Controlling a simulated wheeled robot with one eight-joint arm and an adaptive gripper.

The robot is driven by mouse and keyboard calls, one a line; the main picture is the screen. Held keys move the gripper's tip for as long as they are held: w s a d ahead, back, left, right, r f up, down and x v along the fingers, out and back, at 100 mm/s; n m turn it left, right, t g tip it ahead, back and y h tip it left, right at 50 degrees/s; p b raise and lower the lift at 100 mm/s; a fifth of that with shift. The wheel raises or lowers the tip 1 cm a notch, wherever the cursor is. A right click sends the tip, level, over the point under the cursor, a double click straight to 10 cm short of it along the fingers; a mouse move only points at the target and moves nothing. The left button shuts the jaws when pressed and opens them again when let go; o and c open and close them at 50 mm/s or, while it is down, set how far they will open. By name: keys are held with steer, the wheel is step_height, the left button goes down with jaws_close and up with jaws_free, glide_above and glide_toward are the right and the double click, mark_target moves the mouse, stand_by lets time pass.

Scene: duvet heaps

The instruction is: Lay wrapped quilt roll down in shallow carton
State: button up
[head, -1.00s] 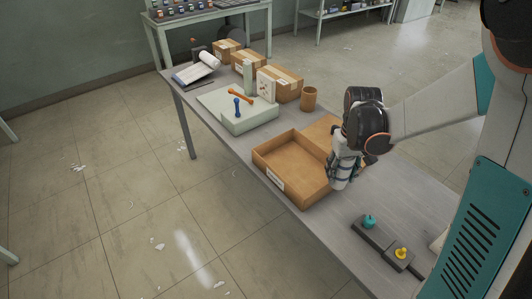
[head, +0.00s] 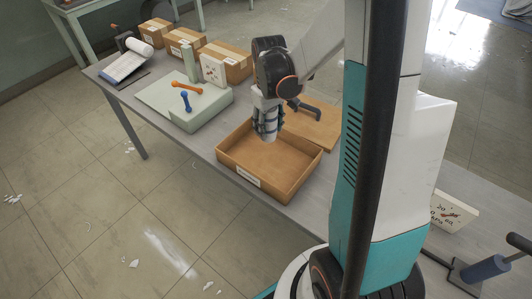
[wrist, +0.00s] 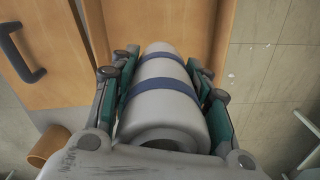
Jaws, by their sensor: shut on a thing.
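The wrapped quilt roll (head: 268,130) is pale grey-white with dark blue bands. My gripper (head: 267,116) is shut on it, with the roll standing roughly upright below the wrist. In the wrist view the roll (wrist: 165,105) lies between the two teal-padded fingers (wrist: 164,80), its near end facing the camera. The shallow carton (head: 240,178) is an open brown box with a white label on its front wall. The roll's lower end shows over the carton's back part; whether it touches the floor of the carton cannot be told.
A flat brown panel (head: 318,128) lies right behind the carton; a dark handle (wrist: 22,55) shows in the wrist view. A pale green case (head: 180,105) with blue and orange tools stands left, taped boxes (head: 226,62) behind. A brown cup (wrist: 48,146) shows in the wrist view.

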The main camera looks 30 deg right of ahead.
step_height(320, 180, down, 12)
steer(key=b, duration=0.3)
steer(key=shift+r, duration=0.1)
steer(key=shift+b, duration=0.3)
steer(key=o, duration=1.1)
step_height(320, 180, up, 12)
steer(key=p, duration=0.4)
